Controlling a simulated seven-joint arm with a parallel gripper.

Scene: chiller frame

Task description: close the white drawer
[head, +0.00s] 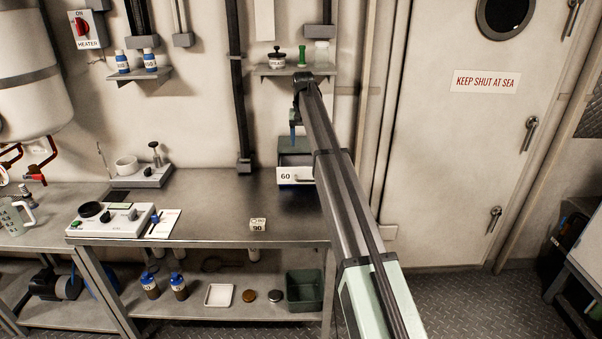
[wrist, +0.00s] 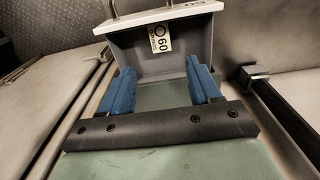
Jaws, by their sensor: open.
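The white drawer (head: 299,176) is at the back of the steel bench, its front marked "60". It stands open, pulled out from a dark grey-green housing (head: 295,144). In the wrist view the pale drawer front (wrist: 165,17) is at the top, with a bar handle above it and a tag (wrist: 160,39) reading 60 inside. My gripper (head: 293,133) is above the drawer, pointing down. Its two blue fingers (wrist: 162,88) are apart with nothing between them. The arm hides the right side of the drawer and housing. I cannot tell whether the fingers touch anything.
A small block marked 90 (head: 258,224) lies on the bench (head: 225,205). A white instrument (head: 112,219) stands at the left. A wall shelf (head: 290,71) with small jars is above the drawer. The bench middle is mostly clear. A closed door (head: 450,130) is to the right.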

